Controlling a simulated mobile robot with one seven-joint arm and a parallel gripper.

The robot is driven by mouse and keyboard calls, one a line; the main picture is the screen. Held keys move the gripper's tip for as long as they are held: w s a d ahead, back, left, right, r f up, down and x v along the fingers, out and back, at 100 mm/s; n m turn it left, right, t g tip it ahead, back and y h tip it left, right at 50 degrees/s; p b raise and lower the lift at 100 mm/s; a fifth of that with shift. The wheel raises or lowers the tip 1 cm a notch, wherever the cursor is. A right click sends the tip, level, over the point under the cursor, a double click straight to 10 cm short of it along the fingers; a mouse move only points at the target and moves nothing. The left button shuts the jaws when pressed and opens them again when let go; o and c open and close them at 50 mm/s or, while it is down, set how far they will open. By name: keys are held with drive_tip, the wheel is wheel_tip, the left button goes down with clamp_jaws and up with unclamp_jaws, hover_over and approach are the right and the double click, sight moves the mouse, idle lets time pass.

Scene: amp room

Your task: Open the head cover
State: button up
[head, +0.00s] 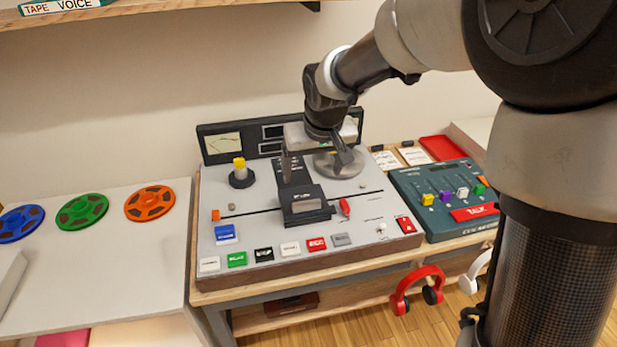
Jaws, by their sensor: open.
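The tape machine (370,232) is a light grey deck with a dark back panel, standing on a wooden bench. The head cover (306,204) is a small black block with a pale label, in the middle of the deck on a dark slot line. I cannot tell whether it is shut fully. My gripper (316,166) is open and empty, pointing down just above and behind the cover, with one finger to the left and one to the right. It hides part of the deck behind the cover. I see no clear contact with the cover.
An orange marker (215,215) and a red one (345,206) flank the cover. Several coloured buttons line the front edge. A yellow-topped spindle (240,172) stands left; a metal disc (340,164) lies behind my gripper. A teal mixer (446,198) is at right, coloured reels (82,211) at left.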

sight(307, 203)
drive_tip(key=b+x, duration=0.2)
drive_tip(key=x, duration=1.4)
drive_tip(key=shift+f, duration=0.25)
drive_tip(key=shift+c, duration=0.4)
